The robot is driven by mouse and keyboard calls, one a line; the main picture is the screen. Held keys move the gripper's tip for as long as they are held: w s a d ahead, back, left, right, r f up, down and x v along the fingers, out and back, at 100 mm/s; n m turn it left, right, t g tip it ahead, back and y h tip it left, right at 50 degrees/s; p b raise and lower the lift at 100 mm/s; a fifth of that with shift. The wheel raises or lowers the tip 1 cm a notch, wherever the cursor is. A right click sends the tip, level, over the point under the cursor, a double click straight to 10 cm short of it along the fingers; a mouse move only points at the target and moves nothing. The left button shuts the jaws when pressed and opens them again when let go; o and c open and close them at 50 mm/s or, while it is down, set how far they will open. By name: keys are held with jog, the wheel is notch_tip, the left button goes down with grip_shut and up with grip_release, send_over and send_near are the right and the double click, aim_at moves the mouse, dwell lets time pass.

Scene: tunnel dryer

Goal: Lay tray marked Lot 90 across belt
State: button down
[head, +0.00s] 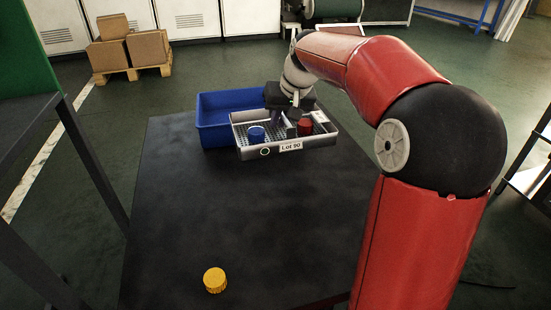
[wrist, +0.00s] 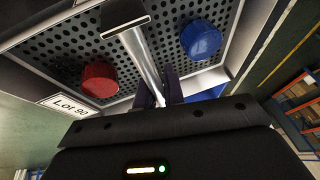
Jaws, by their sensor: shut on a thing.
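The grey tray (head: 243,154) has a perforated floor and a front label reading "Lot 90"; the tray also fills the upper wrist view (wrist: 130,60). A blue cap (head: 256,134) and a red cap (head: 304,127) sit in it, on either side of a central bar (wrist: 138,55). My gripper (wrist: 160,93) is shut on the tray at this bar; the fingertips are partly hidden. In the head view the tray overlaps the front right of a blue crate (head: 215,137). I cannot tell whether it touches the black surface (head: 230,215) below. No separate belt is clearly recognisable.
A yellow cap (head: 215,280) stands near the front of the black surface, whose middle is clear. A dark frame (head: 95,160) runs along the left. Cardboard boxes (head: 148,47) on a pallet stand at the back left. My red arm hides the right side.

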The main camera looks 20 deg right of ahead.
notch_tip(320, 180, down, 12)
jog(key=shift+r+b, duration=0.2)
jog(key=shift+b, duration=0.35)
jog(key=shift+f, duration=0.2)
jog(key=c, duration=1.5)
grip_release()
